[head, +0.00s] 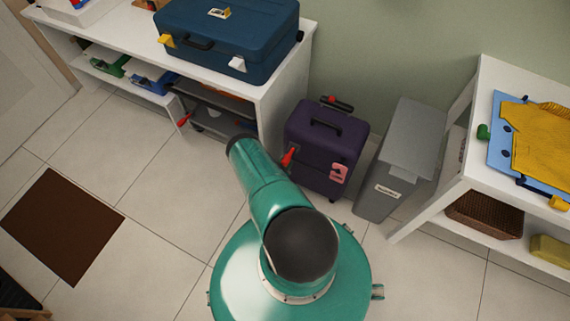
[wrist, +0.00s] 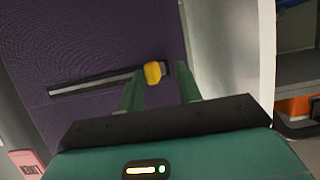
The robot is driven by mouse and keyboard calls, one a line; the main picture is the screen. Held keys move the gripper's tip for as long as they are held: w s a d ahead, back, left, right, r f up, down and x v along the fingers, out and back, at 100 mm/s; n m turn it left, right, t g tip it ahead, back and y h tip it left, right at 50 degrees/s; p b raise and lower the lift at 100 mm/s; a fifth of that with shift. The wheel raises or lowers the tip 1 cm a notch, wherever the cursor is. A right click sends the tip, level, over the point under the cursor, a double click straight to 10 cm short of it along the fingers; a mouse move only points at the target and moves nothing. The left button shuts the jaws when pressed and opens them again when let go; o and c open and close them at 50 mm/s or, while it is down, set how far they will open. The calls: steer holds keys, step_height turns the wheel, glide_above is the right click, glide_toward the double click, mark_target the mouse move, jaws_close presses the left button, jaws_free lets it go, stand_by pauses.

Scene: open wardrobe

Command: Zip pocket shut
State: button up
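The purple suitcase (head: 318,150) stands on the floor against the wall, with a dark handle on top. In the wrist view its purple face (wrist: 85,45) fills the upper left. A pocket zipper (wrist: 95,83), a dark strip with a pale line, runs across this face, rising slightly to the right. A yellow pull tab (wrist: 153,73) sits near its right end. My gripper (wrist: 162,82) is open, with its two green fingers apart. The tab appears between the fingertips, closer to the left one; I cannot tell whether they touch. In the head view my gripper is not visible.
A grey bin (head: 397,160) stands right of the suitcase. A white bench (head: 283,75) with a blue case (head: 228,40) is on the left, and a white table (head: 482,100) on the right. A brown mat (head: 62,225) lies on open tiled floor.

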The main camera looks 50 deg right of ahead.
steer(key=shift+s+a, duration=0.1)
steer(key=v, duration=1.3)
steer(key=shift+a+r, duration=0.15)
steer(key=shift+a, duration=0.1)
